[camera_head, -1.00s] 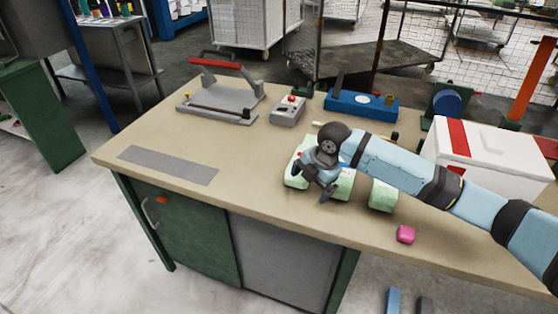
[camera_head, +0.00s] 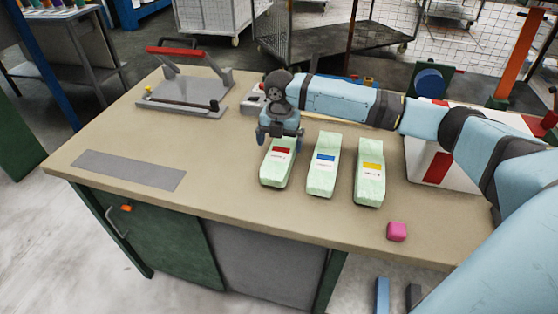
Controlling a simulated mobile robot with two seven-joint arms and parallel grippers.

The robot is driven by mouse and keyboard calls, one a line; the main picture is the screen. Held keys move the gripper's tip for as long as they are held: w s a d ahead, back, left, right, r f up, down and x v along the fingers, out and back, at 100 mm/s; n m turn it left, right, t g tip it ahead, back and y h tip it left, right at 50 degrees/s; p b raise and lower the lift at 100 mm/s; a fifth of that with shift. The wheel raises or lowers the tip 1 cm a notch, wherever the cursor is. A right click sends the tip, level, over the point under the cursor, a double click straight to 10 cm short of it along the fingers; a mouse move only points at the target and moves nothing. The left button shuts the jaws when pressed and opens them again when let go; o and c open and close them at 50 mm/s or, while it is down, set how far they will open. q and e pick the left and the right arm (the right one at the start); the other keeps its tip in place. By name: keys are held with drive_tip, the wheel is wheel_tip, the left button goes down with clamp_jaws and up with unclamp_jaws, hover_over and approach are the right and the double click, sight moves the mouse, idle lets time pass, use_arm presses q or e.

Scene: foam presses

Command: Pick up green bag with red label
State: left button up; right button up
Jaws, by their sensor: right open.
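The green bag with the red label (camera_head: 276,172) lies on the table, leftmost of three pale green bags. My right gripper (camera_head: 278,138) is open over the far end of this bag, with its fingers pointing down. I cannot tell whether the fingers touch the bag. The bag with the blue label (camera_head: 323,172) lies in the middle, and the bag with the yellow label (camera_head: 370,182) lies on the right. My left gripper is not in view.
The bags lie on a tan table (camera_head: 215,185). A grey press with a red handle (camera_head: 185,92) stands at the back left, near a flat grey strip (camera_head: 130,170). A pink block (camera_head: 397,231) lies near the front edge. A white box (camera_head: 425,160) stands at the right, partly behind my arm.

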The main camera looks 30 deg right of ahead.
sight(280, 151)
drive_tip(key=shift+s+a+f, duration=0.1)
drive_tip(key=shift+s+f, duration=0.05)
drive_tip(key=shift+f, duration=1.4)
drive_tip(key=shift+s+f, duration=0.1)
drive_tip(key=shift+f, duration=1.4)
drive_tip(key=c, duration=0.9)
